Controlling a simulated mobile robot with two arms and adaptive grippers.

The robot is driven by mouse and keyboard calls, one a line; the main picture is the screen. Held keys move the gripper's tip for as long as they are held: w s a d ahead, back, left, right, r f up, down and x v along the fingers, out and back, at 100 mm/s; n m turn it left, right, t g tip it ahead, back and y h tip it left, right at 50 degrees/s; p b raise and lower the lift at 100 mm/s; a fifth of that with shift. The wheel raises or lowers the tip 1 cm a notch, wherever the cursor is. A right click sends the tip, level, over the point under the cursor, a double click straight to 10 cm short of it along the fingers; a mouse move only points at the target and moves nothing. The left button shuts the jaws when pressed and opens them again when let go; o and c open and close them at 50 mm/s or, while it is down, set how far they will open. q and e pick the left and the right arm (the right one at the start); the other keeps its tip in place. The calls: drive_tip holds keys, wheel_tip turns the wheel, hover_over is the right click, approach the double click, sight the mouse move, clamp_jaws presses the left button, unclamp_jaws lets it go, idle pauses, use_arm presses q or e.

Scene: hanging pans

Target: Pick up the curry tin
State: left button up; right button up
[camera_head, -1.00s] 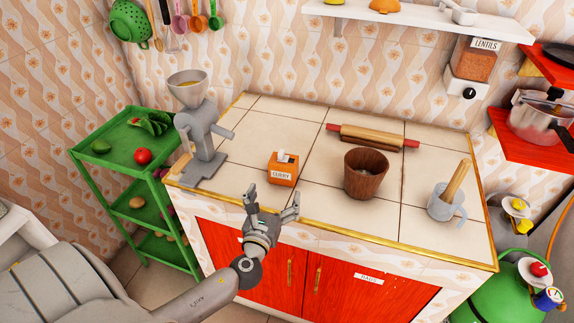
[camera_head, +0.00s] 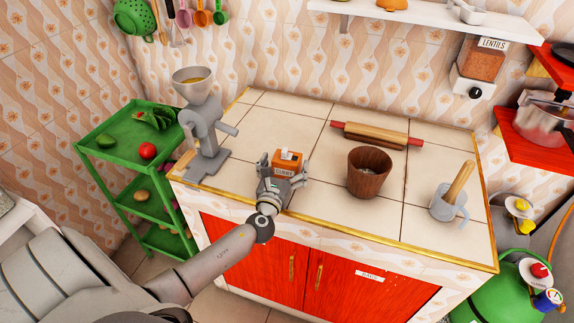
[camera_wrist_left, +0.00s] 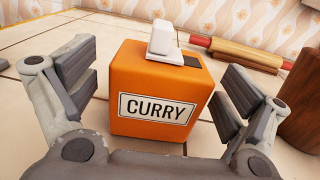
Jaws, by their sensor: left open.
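The curry tin (camera_head: 287,161) is an orange box with a white lid piece and a CURRY label. It stands upright on the tiled counter near its front edge. My left gripper (camera_head: 284,166) is open, with its fingers on either side of the tin. In the left wrist view the tin (camera_wrist_left: 160,90) sits between the two open fingers (camera_wrist_left: 158,92), with a visible gap on each side. The gripper's palm hides the tin's lower front in the head view. My right gripper is not in view.
A grey grinder (camera_head: 203,130) stands left of the tin. A rolling pin (camera_head: 376,135) lies behind. Tiles (camera_head: 280,120) behind the tin are clear.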

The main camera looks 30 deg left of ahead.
use_arm(q)
drive_tip(key=shift+x, duration=1)
drive_tip(key=shift+c, duration=0.8)
drive_tip(key=c, duration=1)
drive_tip(key=shift+r, duration=0.15)
